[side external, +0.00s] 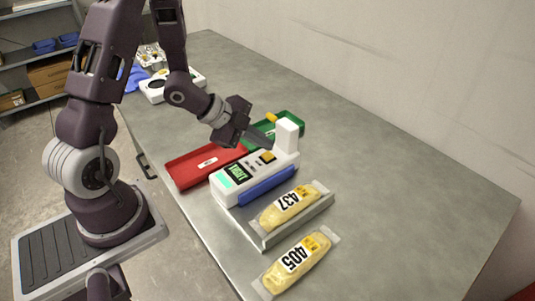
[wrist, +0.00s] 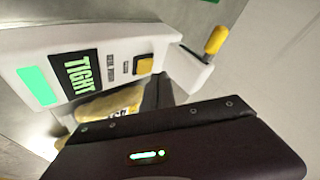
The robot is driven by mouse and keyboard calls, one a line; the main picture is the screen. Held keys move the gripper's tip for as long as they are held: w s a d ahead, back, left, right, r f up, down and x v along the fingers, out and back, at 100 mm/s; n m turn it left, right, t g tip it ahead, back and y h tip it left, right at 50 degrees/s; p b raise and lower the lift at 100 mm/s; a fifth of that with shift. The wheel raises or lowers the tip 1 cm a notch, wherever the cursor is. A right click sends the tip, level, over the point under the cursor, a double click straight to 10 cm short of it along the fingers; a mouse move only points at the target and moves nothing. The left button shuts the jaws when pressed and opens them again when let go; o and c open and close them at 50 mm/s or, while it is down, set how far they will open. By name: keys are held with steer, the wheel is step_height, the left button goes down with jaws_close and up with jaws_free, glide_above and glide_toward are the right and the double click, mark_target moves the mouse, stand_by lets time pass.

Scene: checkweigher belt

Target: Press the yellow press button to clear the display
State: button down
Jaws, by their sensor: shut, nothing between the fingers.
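The white checkweigher console (side external: 226,184) stands on the table with a lit display (side external: 237,173). In the wrist view the display (wrist: 79,75) reads "TIGHT" in green beside a bright green panel (wrist: 37,86). The square yellow press button (side external: 268,157) is on the console top, right of the display; it also shows in the wrist view (wrist: 144,65). My gripper (side external: 266,143) is shut and empty, its fingertips above and close to the button. I see no clear contact. In the wrist view the dark fingers (wrist: 160,92) are partly hidden behind the gripper body.
A white post (side external: 287,134) rises at the console's right end, near a yellow-tipped lever (wrist: 216,40). A red tray (side external: 190,173) and green tray (side external: 293,122) lie behind. Packs labelled 437 (side external: 290,204) and 405 (side external: 297,262) are in front. The table's right is clear.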

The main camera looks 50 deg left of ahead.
mark_target(263, 155)
steer(key=shift+f, duration=0.15)
steer(key=shift+f, duration=0.25)
steer(key=shift+f, duration=0.45)
stand_by(0.5)
stand_by(0.3)
steer(key=shift+r, duration=0.85)
steer(key=shift+r, duration=0.1)
steer(key=shift+r, duration=2.45)
